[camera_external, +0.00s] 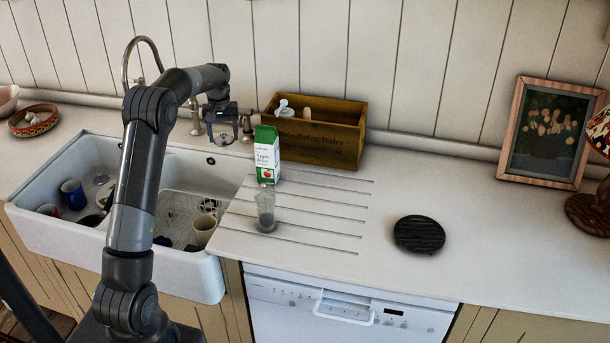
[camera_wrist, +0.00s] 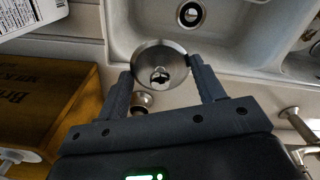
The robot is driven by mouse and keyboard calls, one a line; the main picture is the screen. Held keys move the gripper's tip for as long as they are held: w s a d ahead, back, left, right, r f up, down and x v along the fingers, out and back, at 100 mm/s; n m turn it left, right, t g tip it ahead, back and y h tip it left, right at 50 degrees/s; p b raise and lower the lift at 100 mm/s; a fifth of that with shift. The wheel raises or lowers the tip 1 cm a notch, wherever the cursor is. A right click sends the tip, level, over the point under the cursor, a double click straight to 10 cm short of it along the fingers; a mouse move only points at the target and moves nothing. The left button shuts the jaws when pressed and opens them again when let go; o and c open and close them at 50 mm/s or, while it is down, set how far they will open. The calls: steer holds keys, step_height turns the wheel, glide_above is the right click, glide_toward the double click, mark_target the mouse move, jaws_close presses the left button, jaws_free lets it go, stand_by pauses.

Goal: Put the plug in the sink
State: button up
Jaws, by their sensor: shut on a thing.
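The plug (camera_wrist: 160,58) is a round metal disc with a small knob or ring in its middle. In the wrist view it sits between the two fingers of my gripper (camera_wrist: 162,78), which is shut on it. In the external view my gripper (camera_external: 228,125) is raised near the back right corner of the white sink (camera_external: 190,268), by the tap; the plug is hard to make out there. The sink basin (camera_wrist: 240,55) also shows at the top of the wrist view, with a round drain (camera_wrist: 190,14) beyond the plug. Part of the sink is hidden behind my arm.
A juice carton (camera_external: 266,155), a glass (camera_external: 265,212) and a wooden crate (camera_external: 335,148) stand right of the sink. The tap (camera_external: 140,45) rises behind it. A blue mug (camera_external: 73,193) and cream cup (camera_external: 204,228) are in the sink. The right counter is mostly clear around a black trivet (camera_external: 419,234).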

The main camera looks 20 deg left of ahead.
step_height(320, 180, down, 29)
steer(key=shift+r, duration=0.15)
stand_by(0.3)
steer(key=o, duration=1)
steer(key=shift+c, duration=0.2)
